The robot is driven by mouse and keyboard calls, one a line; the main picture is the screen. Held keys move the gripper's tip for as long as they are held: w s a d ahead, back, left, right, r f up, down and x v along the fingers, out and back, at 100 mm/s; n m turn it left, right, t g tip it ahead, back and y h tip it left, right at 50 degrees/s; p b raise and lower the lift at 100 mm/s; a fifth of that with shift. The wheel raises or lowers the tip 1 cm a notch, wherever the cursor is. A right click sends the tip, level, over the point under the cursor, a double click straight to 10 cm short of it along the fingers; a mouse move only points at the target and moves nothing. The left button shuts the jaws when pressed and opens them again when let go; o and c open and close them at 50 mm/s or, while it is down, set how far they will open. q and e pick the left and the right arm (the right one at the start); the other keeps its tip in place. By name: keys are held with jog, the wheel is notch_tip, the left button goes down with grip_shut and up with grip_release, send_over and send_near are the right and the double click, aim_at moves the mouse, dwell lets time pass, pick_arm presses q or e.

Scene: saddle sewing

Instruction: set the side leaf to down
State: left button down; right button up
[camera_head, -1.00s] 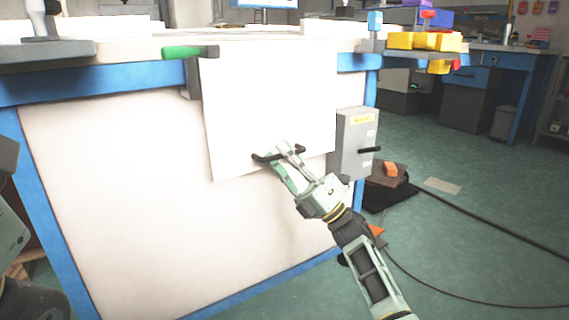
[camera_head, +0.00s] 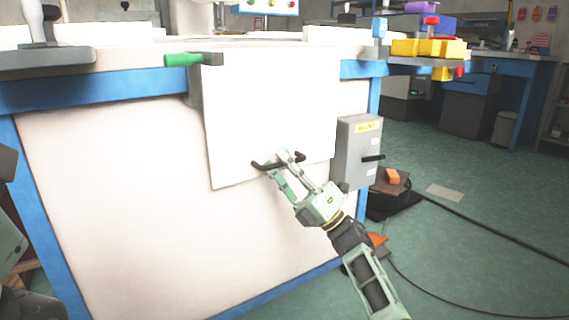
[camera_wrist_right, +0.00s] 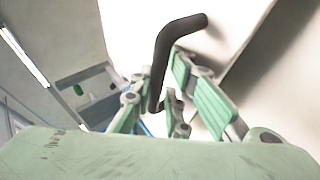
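The side leaf (camera_head: 265,105) is a white panel hanging down along the front of the table, close to vertical. A black bar handle (camera_head: 263,165) sits near its lower edge; it also shows large in the right wrist view (camera_wrist_right: 163,58). My right gripper (camera_head: 278,164) is at the handle with its fingers spread apart. In the right wrist view the handle's bar lies between the fingers, and I see no firm clamp on it. A green-handled lever (camera_head: 184,60) sits at the leaf's upper left corner. My left gripper is out of view.
A grey box with a black lever (camera_head: 357,150) is on the table's front, right of the leaf. A black cable (camera_head: 480,224) crosses the floor; the green floor between is mostly open.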

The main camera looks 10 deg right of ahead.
jog(key=shift+w+a+f, duration=0.1)
jog(key=shift+a, duration=0.05)
jog(key=shift+f, duration=0.2)
jog(key=v, duration=1.1)
jog(key=shift+s+d, duration=0.25)
jog(key=shift+d, duration=0.05)
jog(key=shift+f, duration=0.15)
